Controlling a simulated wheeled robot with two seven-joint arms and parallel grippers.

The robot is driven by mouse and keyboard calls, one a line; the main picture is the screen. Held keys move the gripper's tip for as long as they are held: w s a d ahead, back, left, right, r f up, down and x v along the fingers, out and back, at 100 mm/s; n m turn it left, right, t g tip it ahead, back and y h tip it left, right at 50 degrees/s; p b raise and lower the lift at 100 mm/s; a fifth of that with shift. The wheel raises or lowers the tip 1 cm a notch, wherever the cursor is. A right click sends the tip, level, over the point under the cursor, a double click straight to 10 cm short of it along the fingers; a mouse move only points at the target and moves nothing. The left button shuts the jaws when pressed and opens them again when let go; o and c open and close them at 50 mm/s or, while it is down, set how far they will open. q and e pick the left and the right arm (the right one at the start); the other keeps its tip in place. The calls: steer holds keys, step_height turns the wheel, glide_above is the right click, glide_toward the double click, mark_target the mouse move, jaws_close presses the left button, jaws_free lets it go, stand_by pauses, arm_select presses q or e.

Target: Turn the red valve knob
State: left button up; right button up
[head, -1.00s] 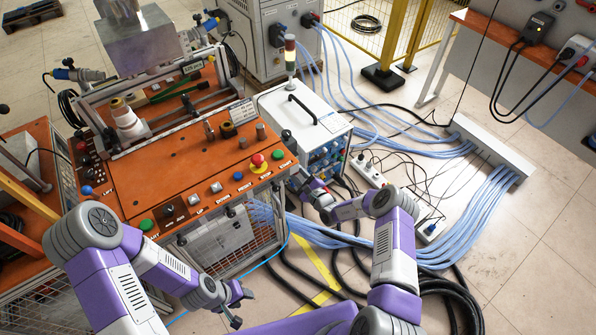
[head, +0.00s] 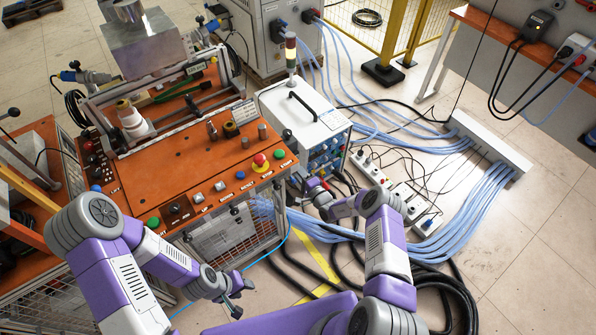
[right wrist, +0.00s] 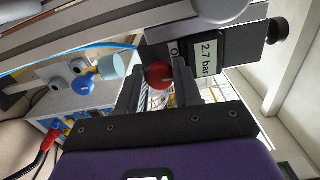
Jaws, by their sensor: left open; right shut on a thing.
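The red valve knob (right wrist: 159,75), a round ball, sits between the two fingertips of my right gripper (right wrist: 157,84) in the right wrist view. The fingers are closed on its sides. A dark block with a label reading 2.7 bar (right wrist: 208,57) is just behind and to the right of it. In the head view my right gripper (head: 318,188) is at the front of the white cabinet (head: 300,122); the knob is too small and covered to make out there. My left gripper (head: 238,297) is open and empty, low in front of the orange console.
The orange console (head: 170,172) with buttons stands at the left. Black cables (head: 300,275) and blue hoses (head: 440,245) lie on the floor beside my right arm. A power strip (head: 395,190) lies right of the cabinet. A blue knob (right wrist: 83,84) is left of the red knob.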

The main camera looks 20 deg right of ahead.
steer(key=shift+n, duration=0.4)
steer(key=o, duration=1)
steer(key=shift+o, duration=0.2)
steer(key=shift+s, duration=0.1)
steer(key=p+v, duration=0.2)
steer(key=v, duration=0.5)
steer(key=shift+s, duration=0.2)
steer(key=shift+d, duration=0.1)
